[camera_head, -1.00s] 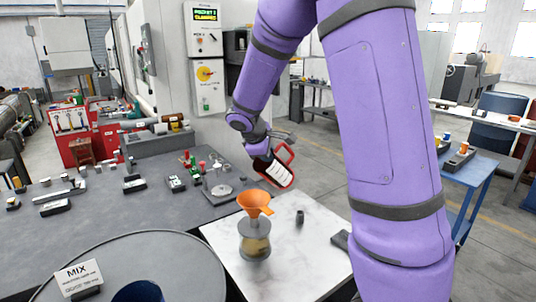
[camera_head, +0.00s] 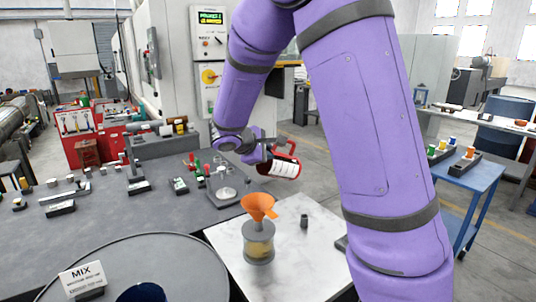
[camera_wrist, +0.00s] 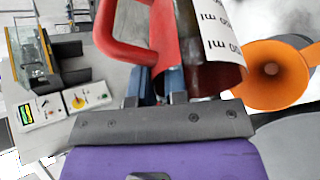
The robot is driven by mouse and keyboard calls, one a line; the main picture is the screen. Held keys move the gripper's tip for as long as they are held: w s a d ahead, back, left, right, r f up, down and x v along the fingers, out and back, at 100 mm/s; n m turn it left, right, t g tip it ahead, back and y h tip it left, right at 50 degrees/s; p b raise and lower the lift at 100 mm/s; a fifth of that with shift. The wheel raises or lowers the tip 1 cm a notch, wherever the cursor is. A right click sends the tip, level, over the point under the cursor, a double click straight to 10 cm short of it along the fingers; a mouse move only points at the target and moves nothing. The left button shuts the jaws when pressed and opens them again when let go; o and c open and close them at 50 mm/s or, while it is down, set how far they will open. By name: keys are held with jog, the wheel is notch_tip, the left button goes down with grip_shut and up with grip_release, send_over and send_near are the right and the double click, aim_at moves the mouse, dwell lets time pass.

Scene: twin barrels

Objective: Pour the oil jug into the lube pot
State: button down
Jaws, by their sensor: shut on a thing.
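My gripper (camera_head: 264,158) is shut on the oil jug (camera_head: 281,168), which has a red handle and a white label. The jug is held in the air, tipped nearly onto its side, behind and slightly right of the orange funnel (camera_head: 258,206). I see no oil stream; the pot's inside is hidden.
The pot stands on a pale board (camera_head: 300,262). A small dark cylinder (camera_head: 304,221) is right of it. A round drum top with a MIX sign (camera_head: 83,278) is at front left. A metal stand (camera_head: 226,190) and small bench items lie behind.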

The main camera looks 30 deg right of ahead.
jog(key=shift+a+r+n+h, duration=0.2)
jog(key=shift+a+h, duration=0.2)
jog(key=shift+h, duration=0.3)
jog(key=shift+a+r+n+h, duration=0.15)
jog(key=shift+a+h, duration=0.25)
jog(key=shift+h, duration=0.3)
jog(key=a+h, duration=0.1)
jog(key=t+h, duration=0.1)
jog(key=h, duration=0.1)
jog(key=shift+a+r+n, duration=0.2)
jog(key=shift+a+n, duration=0.05)
jog(key=shift+a, duration=0.15)
dwell(0.6)
jog(key=shift+r+g+y, duration=0.3)
jog(key=shift+r+y, duration=0.1)
jog(key=shift+y, duration=0.5)
jog(key=y, duration=0.1)
jog(key=r+m+y, duration=0.1)
jog(key=y, duration=0.1)
jog(key=shift+r, duration=0.1)
jog(key=shift+r+g+y, duration=0.25)
jog(key=shift+g+y, duration=0.05)
jog(key=shift+y, duration=1.1)
